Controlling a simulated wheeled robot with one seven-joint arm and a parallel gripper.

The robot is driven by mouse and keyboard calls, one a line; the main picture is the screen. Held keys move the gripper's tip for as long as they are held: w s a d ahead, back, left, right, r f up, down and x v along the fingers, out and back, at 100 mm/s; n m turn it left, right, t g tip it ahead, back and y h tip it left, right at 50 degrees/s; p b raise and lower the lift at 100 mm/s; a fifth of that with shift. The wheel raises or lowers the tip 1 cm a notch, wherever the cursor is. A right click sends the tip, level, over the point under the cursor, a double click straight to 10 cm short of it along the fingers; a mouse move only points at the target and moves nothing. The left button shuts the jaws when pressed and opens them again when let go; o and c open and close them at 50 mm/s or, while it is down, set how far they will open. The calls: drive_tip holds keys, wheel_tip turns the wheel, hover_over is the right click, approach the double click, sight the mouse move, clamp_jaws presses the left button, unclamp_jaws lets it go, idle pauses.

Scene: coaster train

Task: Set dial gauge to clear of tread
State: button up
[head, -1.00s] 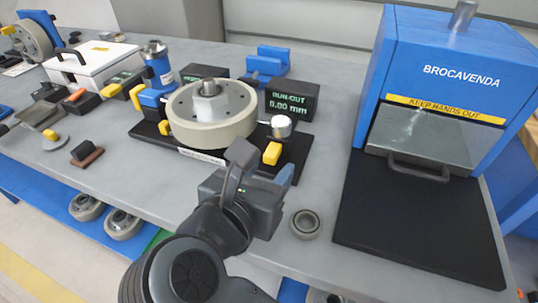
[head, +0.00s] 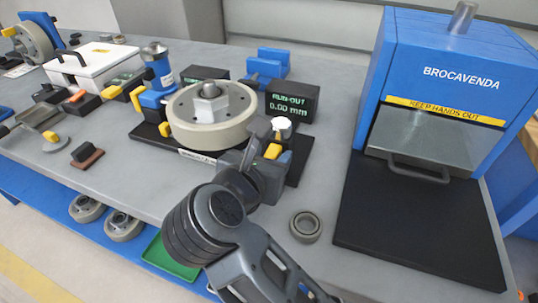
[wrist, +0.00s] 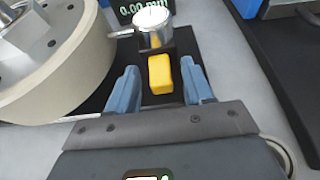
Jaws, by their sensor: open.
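The dial gauge (head: 282,127) is a silver round body with a yellow grip tab (wrist: 160,74), standing on the black base plate to the right of the wheel. In the wrist view its thin stem points left to the tread of the pale wheel (head: 205,132); the tip is at or very near the tread, and I cannot tell if it touches. My gripper (wrist: 161,84) is open, with one blue finger on each side of the yellow tab and a gap on both sides. In the head view my gripper partly hides the tab.
The run-out display (head: 291,101) behind the gauge reads 0.00 mm. A blue clamp post (head: 160,75) stands left of the wheel. A grey ring (head: 305,226) lies on the bench to the right, before the blue press (head: 445,60) with its black plate.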

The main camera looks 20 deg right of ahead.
drive_tip(key=shift+c, duration=0.5)
clamp_jaws()
